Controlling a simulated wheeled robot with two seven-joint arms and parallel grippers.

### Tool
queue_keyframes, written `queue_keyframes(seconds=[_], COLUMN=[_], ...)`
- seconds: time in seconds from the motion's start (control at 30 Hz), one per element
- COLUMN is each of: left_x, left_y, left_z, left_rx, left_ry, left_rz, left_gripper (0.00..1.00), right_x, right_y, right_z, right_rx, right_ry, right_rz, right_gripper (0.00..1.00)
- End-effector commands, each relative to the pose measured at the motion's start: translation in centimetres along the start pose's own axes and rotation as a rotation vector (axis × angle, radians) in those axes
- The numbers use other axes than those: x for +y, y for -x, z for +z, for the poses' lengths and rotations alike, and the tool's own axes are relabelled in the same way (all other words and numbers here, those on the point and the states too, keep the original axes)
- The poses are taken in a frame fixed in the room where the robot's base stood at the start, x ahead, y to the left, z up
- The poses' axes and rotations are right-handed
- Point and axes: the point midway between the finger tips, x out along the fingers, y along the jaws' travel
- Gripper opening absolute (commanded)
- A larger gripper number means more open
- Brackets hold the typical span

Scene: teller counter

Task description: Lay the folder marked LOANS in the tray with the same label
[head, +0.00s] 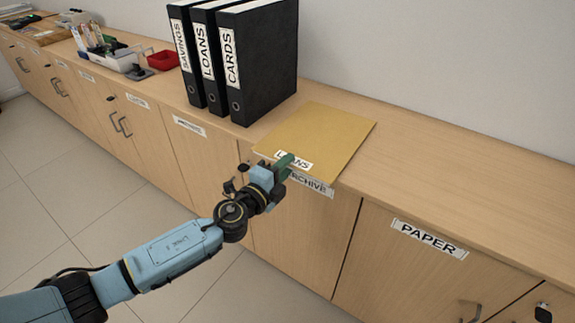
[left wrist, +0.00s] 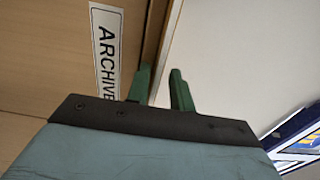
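The yellow-tan folder (head: 325,135) marked LOANS lies flat on the counter, its front edge at or slightly past the counter's front edge. Its white label (head: 304,163) is partly hidden by my left gripper. My left gripper (head: 286,162) is at this front edge. In the left wrist view its two green fingers (left wrist: 162,90) stand apart, with a thin pale edge running between them; I see no firm contact. No tray marked LOANS shows in either view. My right gripper is not in view.
Black binders marked SAVINGS (head: 184,55), LOANS (head: 210,60) and CARDS (head: 255,65) stand behind the folder. A red tray (head: 162,61) and a desk organizer (head: 110,52) are further left. The counter (head: 450,175) right of the folder is clear. Cabinet labels read ARCHIVE and PAPER (head: 430,239).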

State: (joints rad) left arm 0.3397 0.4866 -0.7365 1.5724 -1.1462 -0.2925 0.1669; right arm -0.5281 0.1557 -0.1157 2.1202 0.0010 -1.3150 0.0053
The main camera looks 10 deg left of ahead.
Motion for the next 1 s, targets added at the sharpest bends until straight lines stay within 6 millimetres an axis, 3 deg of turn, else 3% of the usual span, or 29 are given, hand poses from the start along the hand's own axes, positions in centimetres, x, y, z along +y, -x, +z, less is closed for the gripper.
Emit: queue_keyframes(seconds=[0.23,0.57,1.0], left_x=[-0.04,-0.04,-0.75], left_y=[-0.04,-0.02,-0.05], left_z=[0.03,0.03,0.05], left_rx=[0.0,0.0,-0.001], left_ry=[0.0,-0.001,-0.001], left_rz=[0.0,0.0,-0.003], left_gripper=[0.22,0.0,0.0], right_x=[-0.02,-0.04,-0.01], right_y=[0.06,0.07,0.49], right_z=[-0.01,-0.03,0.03], right_rx=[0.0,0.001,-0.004], right_ry=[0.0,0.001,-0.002], right_rz=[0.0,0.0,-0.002], right_gripper=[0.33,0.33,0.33])
